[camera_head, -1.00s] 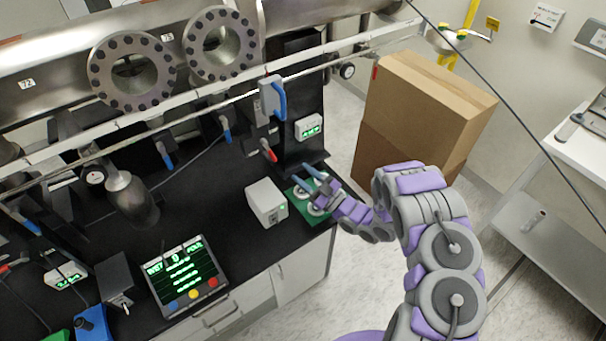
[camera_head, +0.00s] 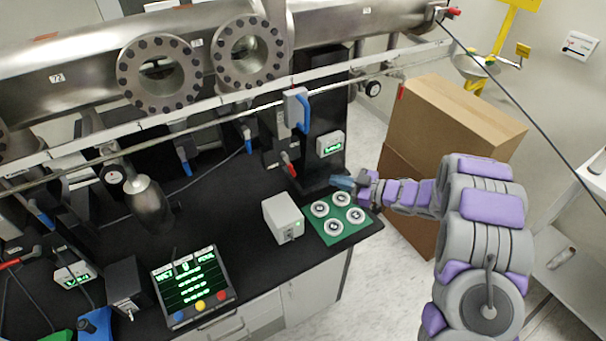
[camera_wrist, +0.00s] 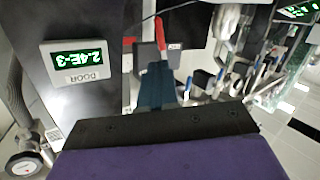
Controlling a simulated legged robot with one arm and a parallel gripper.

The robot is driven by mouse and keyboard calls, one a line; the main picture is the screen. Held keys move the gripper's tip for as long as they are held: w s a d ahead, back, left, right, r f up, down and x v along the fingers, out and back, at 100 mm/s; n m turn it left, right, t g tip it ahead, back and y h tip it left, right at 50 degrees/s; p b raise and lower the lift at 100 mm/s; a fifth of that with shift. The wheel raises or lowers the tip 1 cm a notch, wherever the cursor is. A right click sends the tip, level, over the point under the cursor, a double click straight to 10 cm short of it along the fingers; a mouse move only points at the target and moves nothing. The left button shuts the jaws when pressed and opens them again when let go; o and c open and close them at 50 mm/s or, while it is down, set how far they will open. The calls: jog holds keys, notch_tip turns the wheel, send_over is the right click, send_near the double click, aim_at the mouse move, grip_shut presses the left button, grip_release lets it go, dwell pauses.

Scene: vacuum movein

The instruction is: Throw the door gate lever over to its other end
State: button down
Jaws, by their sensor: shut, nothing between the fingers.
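A red-handled lever (camera_head: 289,165) sits on the dark column below the beam pipes. It also shows in the wrist view (camera_wrist: 163,38), just beyond the fingertips, on a grey block. A gauge (camera_head: 329,143) is right of it; in the wrist view this gauge (camera_wrist: 80,62) appears upside down and carries the label DOOR. My gripper (camera_head: 341,182) is shut and empty, pointing left toward the column, right of the red lever and a little lower. In the wrist view its teal fingers (camera_wrist: 156,88) lie close to the lever in the picture; contact cannot be told.
A blue-handled valve (camera_head: 298,110) is above the lever. Cardboard boxes (camera_head: 450,120) stand behind my arm. A control screen (camera_head: 190,286) is at the front left.

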jog(key=b, duration=0.2)
send_near(294, 171)
jog(key=x, duration=0.5)
jog(key=shift+s+a, duration=0.1)
jog(key=shift+x, duration=0.95)
jog(key=shift+s+a+f+m+y+p, duration=0.1)
jog(key=shift+s+a+m+y+p, duration=0.3)
jog(key=shift+p, duration=0.65)
jog(key=m+y+p, duration=0.1)
jog(key=m+p, duration=0.1)
jog(key=s+a+m+t+y+p, duration=0.1)
jog(key=shift+a+f+m+p, duration=0.25)
jog(key=shift+f+m+p, duration=0.15)
